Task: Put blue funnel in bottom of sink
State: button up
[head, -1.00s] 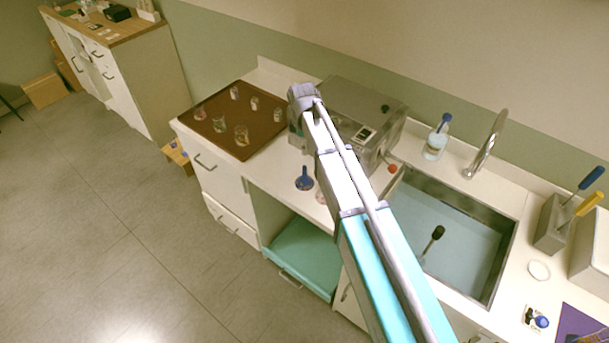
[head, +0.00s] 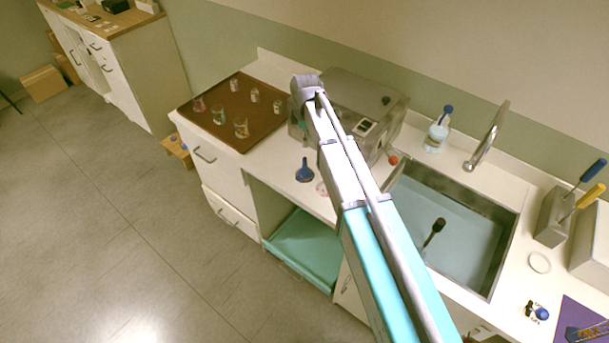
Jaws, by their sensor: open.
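The blue funnel (head: 305,172) stands on the white counter near its front edge, wide end down and stem up, just left of my arm. The steel sink (head: 509,245) is set in the counter to the right. Its bluish basin floor is visible, and my arm covers part of its left side. A dark-headed stick-like object (head: 435,232) is in the sink. My arm crosses the middle of the view up to a grey joint in front of the steel box. My gripper cannot be made out.
A brown tray (head: 212,88) with several small glass beakers lies left on the counter. A steel box device (head: 350,98) stands behind my arm. A blue-capped bottle (head: 437,135) and the tap (head: 487,140) stand behind the sink. A teal open compartment (head: 305,250) is below.

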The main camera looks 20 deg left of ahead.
aim_at(305, 158)
jog(key=shift+f+b, duration=3.15)
jog(key=shift+f, duration=0.3)
jog(key=shift+f, duration=0.15)
jog(key=shift+w+a+f+b, duration=0.15)
jog(key=shift+f+b, duration=2.35)
jog(key=shift+b, duration=0.1)
grip_shut()
